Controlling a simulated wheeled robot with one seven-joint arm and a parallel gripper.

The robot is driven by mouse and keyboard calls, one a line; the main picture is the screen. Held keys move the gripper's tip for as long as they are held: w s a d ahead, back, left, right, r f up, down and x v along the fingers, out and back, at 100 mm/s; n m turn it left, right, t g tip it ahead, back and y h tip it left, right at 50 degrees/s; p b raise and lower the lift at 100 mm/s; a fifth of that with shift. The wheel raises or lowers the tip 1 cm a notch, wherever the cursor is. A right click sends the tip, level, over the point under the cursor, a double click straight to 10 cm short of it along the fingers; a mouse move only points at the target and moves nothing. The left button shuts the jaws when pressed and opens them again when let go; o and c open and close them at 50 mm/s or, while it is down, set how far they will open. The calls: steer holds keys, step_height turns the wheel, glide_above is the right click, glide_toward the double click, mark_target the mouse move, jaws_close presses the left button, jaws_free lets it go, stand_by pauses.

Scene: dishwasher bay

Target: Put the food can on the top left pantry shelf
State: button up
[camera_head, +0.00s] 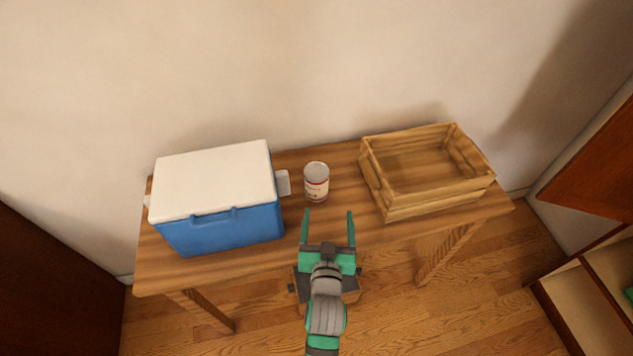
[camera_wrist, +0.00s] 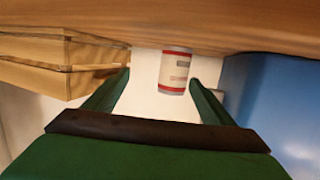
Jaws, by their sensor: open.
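The food can (camera_head: 316,181) is a small white can with red bands and a grey lid, upright on the wooden table between the cooler and the crate. It also shows in the wrist view (camera_wrist: 175,72), between and beyond my fingers. My gripper (camera_head: 328,213) is open and empty at the table's front part, with its two green fingers pointing toward the can. In the head view the can lies just beyond the fingertips, nearer the left one. A pantry-like shelf unit (camera_head: 573,306) shows only partly at the lower right; its top left shelf cannot be made out.
A blue cooler with a white lid (camera_head: 228,228) stands left of the can. An empty wooden crate (camera_head: 434,205) stands to the right. The wooden table (camera_head: 285,256) is clear around the can. A wall rises behind. A brown door or panel (camera_head: 598,172) is at the right edge.

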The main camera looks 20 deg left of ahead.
steer(key=n+y, duration=0.1)
glide_toward(316, 164)
steer(key=shift+w+f, duration=0.55)
steer(key=shift+f, duration=0.15)
steer(key=x, duration=1)
steer(key=shift+w+a+f, duration=0.15)
steer(key=shift+a+f, duration=0.1)
steer(key=shift+f, duration=0.1)
steer(key=c, duration=1.2)
steer(key=shift+r, duration=0.1)
steer(key=c, duration=0.4)
steer(key=shift+c, duration=0.2)
steer(key=shift+r, duration=0.1)
